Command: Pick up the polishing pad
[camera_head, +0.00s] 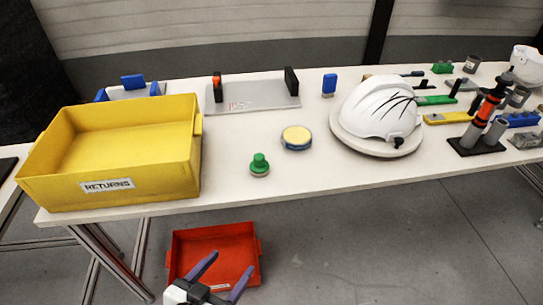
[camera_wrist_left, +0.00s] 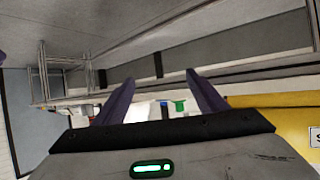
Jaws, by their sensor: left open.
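A small green knob on a round grey base (camera_head: 260,167) stands near the table's front edge. A low round disc with a pale yellow top and blue rim (camera_head: 296,138) lies behind it to the right. I cannot tell for certain which one is the polishing pad. My left gripper (camera_head: 233,261) is open and empty, in front of the table at the bottom of the head view, apart from both. In the left wrist view its purple fingers (camera_wrist_left: 161,80) are spread, with a small green thing (camera_wrist_left: 180,106) far off between them. My right gripper is not in view.
A yellow RETURNS bin (camera_head: 120,185) fills the table's left end. A red bin (camera_head: 217,244) is on the floor below. A white helmet shell (camera_head: 380,107) rests right of the disc, a grey plate (camera_head: 250,96) behind. A tool stand (camera_head: 478,146) is farther right.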

